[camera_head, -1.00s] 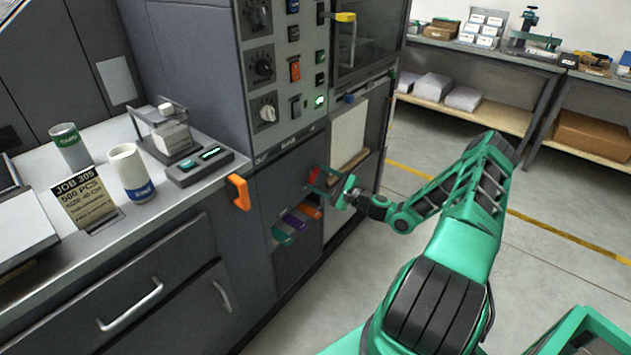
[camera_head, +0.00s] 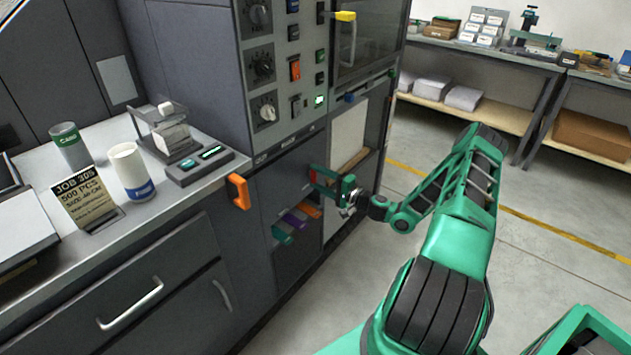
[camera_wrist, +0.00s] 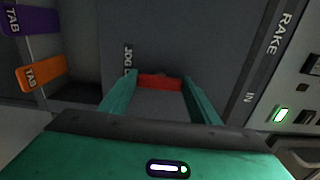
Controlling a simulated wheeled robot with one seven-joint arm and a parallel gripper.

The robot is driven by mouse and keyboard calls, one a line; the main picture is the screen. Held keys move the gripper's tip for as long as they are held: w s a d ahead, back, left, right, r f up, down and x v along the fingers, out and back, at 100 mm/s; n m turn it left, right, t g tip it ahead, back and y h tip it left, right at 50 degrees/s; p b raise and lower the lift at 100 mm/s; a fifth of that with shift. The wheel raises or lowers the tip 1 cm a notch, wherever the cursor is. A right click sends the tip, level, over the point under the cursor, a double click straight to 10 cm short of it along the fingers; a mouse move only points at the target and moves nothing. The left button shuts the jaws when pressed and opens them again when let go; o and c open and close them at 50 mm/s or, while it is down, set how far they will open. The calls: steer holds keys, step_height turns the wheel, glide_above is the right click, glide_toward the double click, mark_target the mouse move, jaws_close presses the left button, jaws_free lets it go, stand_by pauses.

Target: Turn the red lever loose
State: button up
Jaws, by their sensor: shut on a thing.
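The red lever (camera_wrist: 160,82) is a short red bar on the dark machine front, beside a "JOG" label. My gripper (camera_wrist: 161,78) has one green finger at each end of it and is shut on it. In the head view only a little of the red lever (camera_head: 313,176) shows, low on the machine, with my gripper (camera_head: 321,182) reaching it from the right. The gripper partly hides the lever there.
Purple (camera_head: 295,220) and orange (camera_wrist: 40,73) tabs stick out to the lower left of the lever, with a teal one (camera_head: 282,234) below. An orange handle (camera_head: 239,191) juts from the counter corner. The floor to the right is open.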

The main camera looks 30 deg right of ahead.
steer(key=shift+s+a+f, duration=0.15)
steer(key=shift+a+f, duration=0.1)
steer(key=shift+f, duration=0.05)
steer(key=o, duration=1)
steer(key=shift+o, duration=0.2)
steer(key=shift+d+r, duration=0.1)
steer(key=shift+r, duration=0.05)
steer(key=shift+d, duration=0.1)
steer(key=v, duration=1)
steer(key=shift+s, duration=0.25)
